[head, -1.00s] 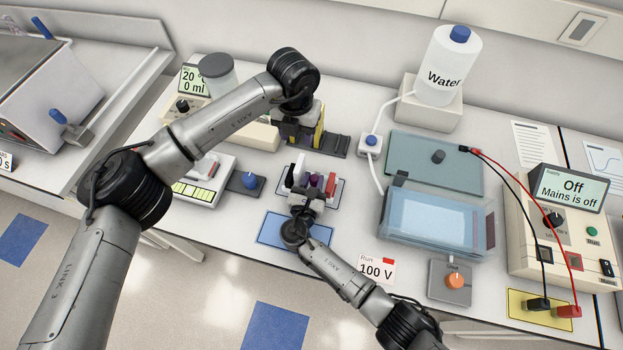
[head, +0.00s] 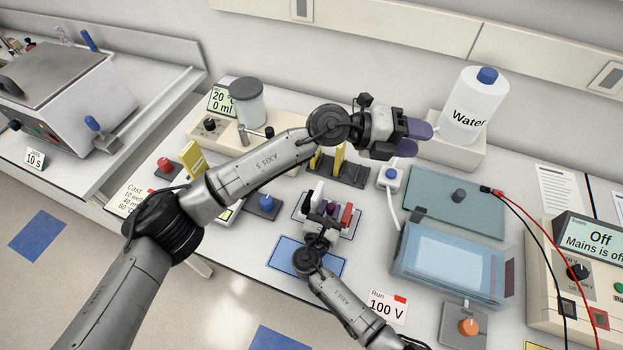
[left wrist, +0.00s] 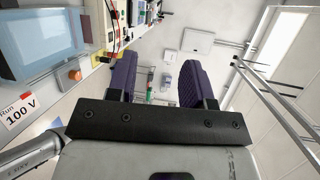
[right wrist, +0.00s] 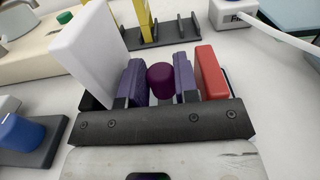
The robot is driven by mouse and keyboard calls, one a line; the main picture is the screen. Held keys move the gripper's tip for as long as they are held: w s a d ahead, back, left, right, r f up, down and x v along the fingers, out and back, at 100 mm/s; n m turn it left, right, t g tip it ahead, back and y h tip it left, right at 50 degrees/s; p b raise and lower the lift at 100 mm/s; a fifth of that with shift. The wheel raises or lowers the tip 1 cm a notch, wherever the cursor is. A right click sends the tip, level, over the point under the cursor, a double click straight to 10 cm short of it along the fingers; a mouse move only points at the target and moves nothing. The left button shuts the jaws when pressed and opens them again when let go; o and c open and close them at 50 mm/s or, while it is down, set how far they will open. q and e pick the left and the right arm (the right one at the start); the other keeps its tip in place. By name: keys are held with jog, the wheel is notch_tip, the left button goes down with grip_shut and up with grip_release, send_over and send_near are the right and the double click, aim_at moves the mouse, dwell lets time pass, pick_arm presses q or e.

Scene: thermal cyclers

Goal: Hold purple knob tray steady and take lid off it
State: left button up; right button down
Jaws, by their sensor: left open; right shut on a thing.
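The purple knob (right wrist: 161,80) stands between the purple fingers of my right gripper (right wrist: 161,74), which is shut on it. A tall white block (right wrist: 88,55) is left of the fingers, a red upright piece (right wrist: 210,72) right of them. In the head view this small assembly sits on a dark-edged mat (head: 352,231), and my right gripper (head: 328,212) comes from the front, partly hiding it. No separate lid can be told apart there. My left gripper (head: 424,139) is open and empty, raised behind and right of the assembly; its spread fingers show in the left wrist view (left wrist: 157,70).
A clear blue tank (head: 447,262) and a teal plate with a dark knob (head: 425,195) lie to the right. A dark rack with yellow pieces (head: 350,175) stands behind. The water bottle (head: 475,105) is near my left gripper. A blue mat (head: 283,254) lies in front.

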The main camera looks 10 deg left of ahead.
pick_arm(q)
jog(key=w+a+r+n+t+h, duration=0.3)
jog(key=w+r+n+t, duration=0.2)
jog(key=r+n+t, duration=0.45)
jog(key=w+a+f+n+t+y, duration=0.2)
jog(key=w+a+n+t+y, duration=0.25)
jog(key=n, duration=0.55)
jog(key=n+g+y, duration=0.5)
jog(key=n+y, duration=0.8)
jog(key=n, duration=0.1)
send_over(318, 191)
jog(key=w, duration=0.3)
notch_tip(318, 191, down, 16)
jog(key=s+a+f+g, duration=0.1)
jog(key=s+f+g, duration=0.4)
jog(key=s+g, duration=0.15)
jog(key=shift+t, duration=0.35)
jog(key=x, duration=1.1)
jog(key=shift+s+a+f, duration=0.25)
jog(key=shift+f, duration=0.35)
